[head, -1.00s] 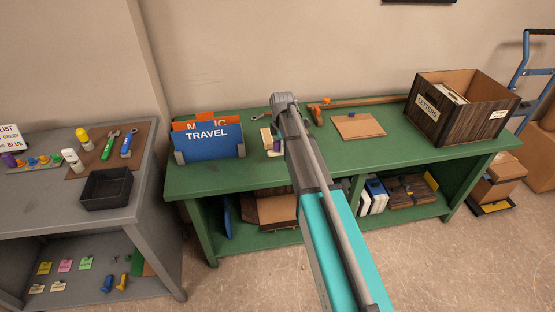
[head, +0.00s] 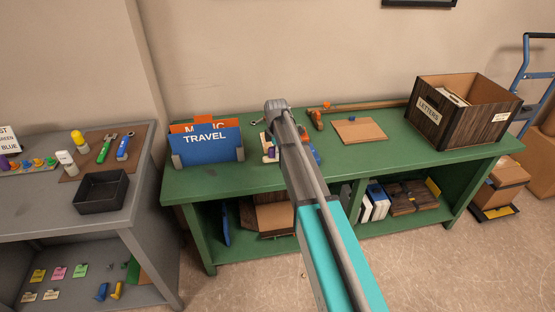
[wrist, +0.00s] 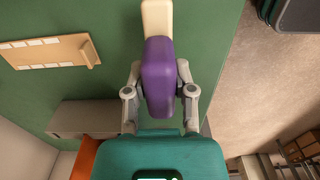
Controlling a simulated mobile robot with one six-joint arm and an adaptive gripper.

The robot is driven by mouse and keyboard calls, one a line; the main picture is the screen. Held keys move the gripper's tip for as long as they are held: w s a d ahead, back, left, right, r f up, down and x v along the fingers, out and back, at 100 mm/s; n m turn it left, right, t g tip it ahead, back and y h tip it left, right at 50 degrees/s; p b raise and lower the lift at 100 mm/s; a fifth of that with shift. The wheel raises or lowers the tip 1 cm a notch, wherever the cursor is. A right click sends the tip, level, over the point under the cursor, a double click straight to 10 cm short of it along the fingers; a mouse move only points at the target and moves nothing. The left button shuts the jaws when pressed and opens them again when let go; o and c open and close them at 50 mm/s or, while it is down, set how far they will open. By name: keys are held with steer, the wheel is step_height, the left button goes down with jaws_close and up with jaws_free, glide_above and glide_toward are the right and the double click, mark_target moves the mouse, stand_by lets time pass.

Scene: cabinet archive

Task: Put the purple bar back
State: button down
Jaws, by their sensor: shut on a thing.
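The purple bar (wrist: 157,85) is between the two fingers of my gripper (wrist: 160,76) in the wrist view, and the gripper is shut on it. A cream piece (wrist: 157,17) shows at the bar's far end; I cannot tell whether it is part of the bar. A bit of purple bar (head: 270,153) shows beside my arm in the head view, over the front of the green bench; my arm hides most of the gripper there. A tan board (wrist: 45,52) with several pale patches and a raised end lies left of the gripper in the wrist view.
The blue TRAVEL folder rack (head: 207,146) stands left of my gripper on the green bench (head: 360,163). Right are an orange-ended tool (head: 317,118), a brown board (head: 359,130) and the LETTERS crate (head: 452,126). A grey table (head: 40,205) with a black tray (head: 101,207) stands left.

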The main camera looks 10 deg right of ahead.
steer(key=shift+w+f+b, duration=0.15)
steer(key=shift+f+b, duration=1.35)
steer(key=shift+f, duration=0.25)
steer(key=shift+f, duration=0.1)
steer(key=shift+c, duration=2.2)
jaws_free()
step_height(320, 180, up, 12)
steer(key=p, duration=1.2)
